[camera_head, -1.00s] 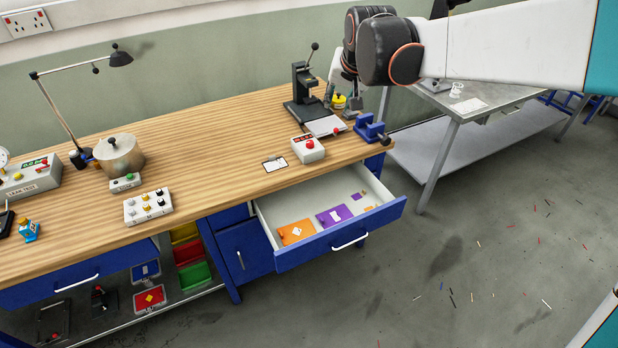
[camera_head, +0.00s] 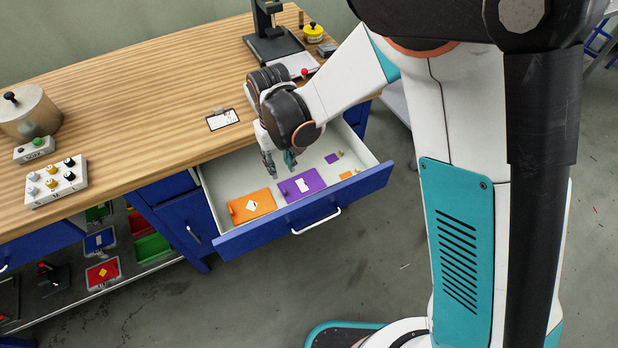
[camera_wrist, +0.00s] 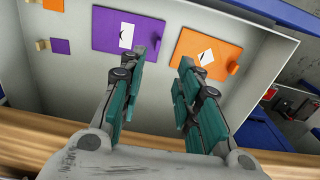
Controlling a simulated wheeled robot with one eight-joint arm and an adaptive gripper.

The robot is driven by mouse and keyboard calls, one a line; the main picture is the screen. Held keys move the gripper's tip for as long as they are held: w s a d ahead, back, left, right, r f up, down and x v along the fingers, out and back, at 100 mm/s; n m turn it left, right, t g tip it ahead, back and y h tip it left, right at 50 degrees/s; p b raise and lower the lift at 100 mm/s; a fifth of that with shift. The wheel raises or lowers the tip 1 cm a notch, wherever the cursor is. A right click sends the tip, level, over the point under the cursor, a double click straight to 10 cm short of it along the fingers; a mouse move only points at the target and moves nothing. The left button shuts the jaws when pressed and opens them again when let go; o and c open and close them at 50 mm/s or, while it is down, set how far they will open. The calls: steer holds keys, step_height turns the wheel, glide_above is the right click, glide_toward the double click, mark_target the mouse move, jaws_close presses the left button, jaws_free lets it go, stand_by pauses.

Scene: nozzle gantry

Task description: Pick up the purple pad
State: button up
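The large purple pad (camera_head: 301,186) lies flat in the open drawer, with a white mark on it and a small purple knob at its left end. It also shows in the wrist view (camera_wrist: 108,32), near the top. A small purple square (camera_head: 332,158) lies farther right in the drawer. My gripper (camera_head: 279,168) is over the drawer, behind and slightly left of the large pad. In the wrist view its teal fingers (camera_wrist: 160,58) are apart with nothing between them. The left fingertip overlaps the pad's edge in that view; I cannot tell the height gap.
An orange pad (camera_head: 251,206) lies left of the purple pad. A small orange piece (camera_head: 347,175) lies to the right. The blue drawer front (camera_head: 305,215) and the worktop edge bound the space. A white card (camera_head: 222,119) is on the worktop.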

steer(key=b, duration=0.3)
glide_above(283, 189)
steer(key=f, duration=0.8)
steer(key=shift+s+d+f, duration=0.15)
steer(key=shift+s, duration=0.25)
steer(key=shift+w+f+b, duration=0.2)
steer(key=shift+f+b, duration=0.4)
steer(key=shift+f, duration=0.75)
steer(key=shift+w+f+b, duration=0.2)
steer(key=shift+f+b, duration=0.4)
steer(key=shift+f, duration=0.7)
steer(key=shift+r, duration=0.1)
steer(key=shift+c, duration=0.2)
jaws_close()
